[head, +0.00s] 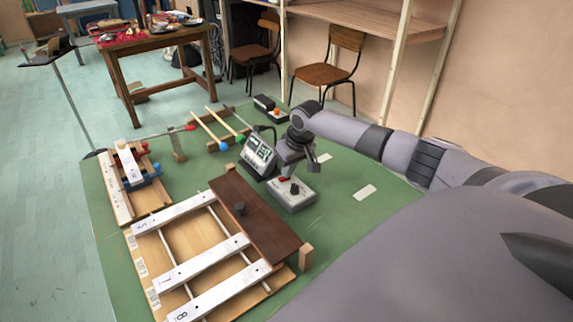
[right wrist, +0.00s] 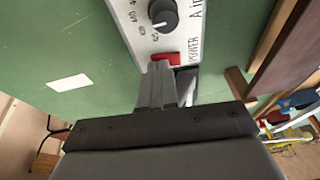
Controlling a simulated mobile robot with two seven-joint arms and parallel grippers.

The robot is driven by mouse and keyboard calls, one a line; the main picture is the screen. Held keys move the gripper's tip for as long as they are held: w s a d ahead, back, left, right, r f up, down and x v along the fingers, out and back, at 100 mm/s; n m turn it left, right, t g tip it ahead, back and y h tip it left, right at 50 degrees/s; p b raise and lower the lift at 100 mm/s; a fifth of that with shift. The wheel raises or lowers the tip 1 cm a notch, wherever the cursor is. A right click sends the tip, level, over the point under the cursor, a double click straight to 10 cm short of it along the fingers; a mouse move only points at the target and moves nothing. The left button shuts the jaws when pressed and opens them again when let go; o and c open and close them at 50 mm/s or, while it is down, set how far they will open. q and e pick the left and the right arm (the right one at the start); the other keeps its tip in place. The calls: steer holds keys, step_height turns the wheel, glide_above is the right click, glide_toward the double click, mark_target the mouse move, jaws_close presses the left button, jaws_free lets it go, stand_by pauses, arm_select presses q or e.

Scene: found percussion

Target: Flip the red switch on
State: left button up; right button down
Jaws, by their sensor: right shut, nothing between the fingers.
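The red switch (right wrist: 168,58) sits at the edge of a white-topped control box (right wrist: 185,38), beside the lettering "POWER" and a dark round knob (right wrist: 163,15). In the head view the box (head: 293,205) rests on the green table, and the red switch (head: 283,179) shows small under my gripper. My right gripper (head: 291,174) points down at the box, shut and empty. In the right wrist view its closed fingertips (right wrist: 158,68) are right at the switch's near edge and cover part of it. I cannot tell whether they touch. My left gripper is out of view.
A device with a screen (head: 259,152) stands close to the left of the gripper. A dark wooden board (head: 262,222) and wooden frame with white numbered bars (head: 205,258) lie at the front left. A white card (head: 365,192) lies on the green tabletop (head: 345,175), with free room around it.

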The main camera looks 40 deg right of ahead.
mark_target(281, 179)
steer(key=shift+a, duration=0.15)
steer(key=shift+a+r+p, duration=0.1)
steer(key=shift+a+p, duration=0.5)
steer(key=shift+p, duration=0.15)
steer(key=shift+a, duration=0.2)
steer(key=shift+w+r+p, duration=0.1)
steer(key=shift+r+p, duration=0.15)
steer(key=shift+p, duration=0.25)
steer(key=r+p, duration=0.2)
steer(key=shift+w+a+r, duration=0.1)
steer(key=shift+w+r, duration=0.1)
steer(key=shift+r, duration=0.15)
steer(key=a+v, duration=0.1)
steer(key=v, duration=0.9)
steer(key=shift+a+r, duration=0.2)
steer(key=shift+r, duration=0.15)
steer(key=shift+s, duration=0.1)
